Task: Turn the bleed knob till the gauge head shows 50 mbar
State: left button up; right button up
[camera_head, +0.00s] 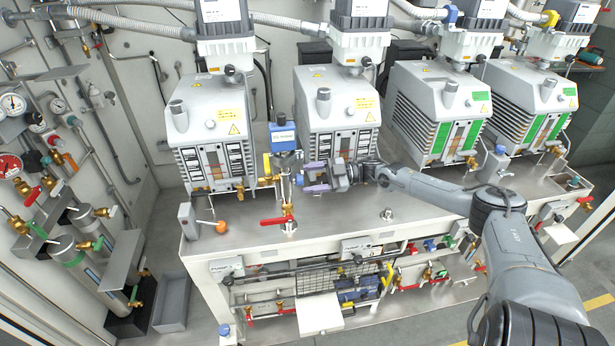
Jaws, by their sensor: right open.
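The gauge head (283,137) is a blue box on top of a pipe stand between the two left pumps. Its small display is too small to read for sure. Below it are brass fittings and a valve with a red lever (275,221). My right gripper (308,178) comes in from the right, just right of the stand and below the gauge head. Its purple-tipped fingers are apart and point left at the stand. The bleed knob is too small to make out for sure near the fingertips; I cannot tell whether they touch it. My left gripper is not in view.
Several grey vacuum pumps (338,105) stand in a row behind on the steel bench (345,222). A lever with an orange ball (221,227) stands at the bench's left end. Gauges and gas cylinders (70,253) line the left wall.

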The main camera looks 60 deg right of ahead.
jog(key=shift+s+d, duration=0.2)
jog(key=shift+s, duration=0.05)
dwell(0.3)
jog(key=p+v, duration=0.4)
jog(key=v, duration=0.2)
dwell(0.3)
dwell(0.5)
